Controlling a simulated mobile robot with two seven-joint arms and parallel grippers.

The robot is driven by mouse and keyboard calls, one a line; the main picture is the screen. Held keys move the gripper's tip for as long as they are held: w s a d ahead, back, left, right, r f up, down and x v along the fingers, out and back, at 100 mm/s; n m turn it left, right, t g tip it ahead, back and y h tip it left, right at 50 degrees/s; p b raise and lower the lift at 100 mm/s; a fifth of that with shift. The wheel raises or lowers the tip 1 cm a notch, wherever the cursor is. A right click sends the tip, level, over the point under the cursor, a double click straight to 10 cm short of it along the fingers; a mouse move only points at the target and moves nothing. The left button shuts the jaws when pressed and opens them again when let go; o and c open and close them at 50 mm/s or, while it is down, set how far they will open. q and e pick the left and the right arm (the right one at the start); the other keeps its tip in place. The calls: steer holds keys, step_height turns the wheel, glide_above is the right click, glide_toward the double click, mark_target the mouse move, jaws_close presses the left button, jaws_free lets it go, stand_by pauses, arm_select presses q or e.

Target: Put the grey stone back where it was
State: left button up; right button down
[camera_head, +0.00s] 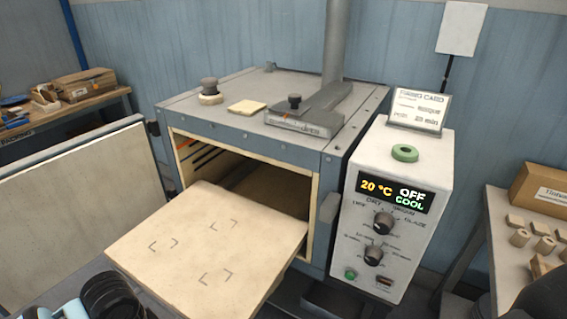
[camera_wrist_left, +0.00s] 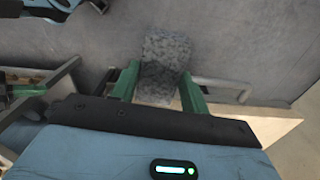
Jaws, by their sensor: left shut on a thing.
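The grey stone (camera_wrist_left: 168,50) is a speckled rough block in the left wrist view. My left gripper (camera_wrist_left: 157,86) is shut on it, with one green finger on each side. In the head view only dark and blue parts of my left arm show at the bottom left; the stone and fingertips are out of that picture. The dryer (camera_head: 245,139) stands open at the front. A pale shelf (camera_head: 190,250) juts out of it, bare, with three sets of corner marks. My right gripper does not show.
On the dryer's top are a dark knob on a pale base (camera_head: 209,92), a pale tile (camera_head: 247,107) and a slab with a knob (camera_head: 305,122). The control box (camera_head: 366,230) reads 20 °C, OFF, COOL. An open door panel (camera_head: 75,215) stands left.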

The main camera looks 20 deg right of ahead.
arm_select(q)
steer(key=s+a+f+n, duration=0.1)
steer(key=s+a+n, duration=0.2)
steer(key=a+n, duration=0.3)
steer(key=n, duration=0.5)
steer(key=shift+s+f, duration=0.2)
steer(key=shift+f, duration=0.15)
steer(key=shift+d, duration=0.1)
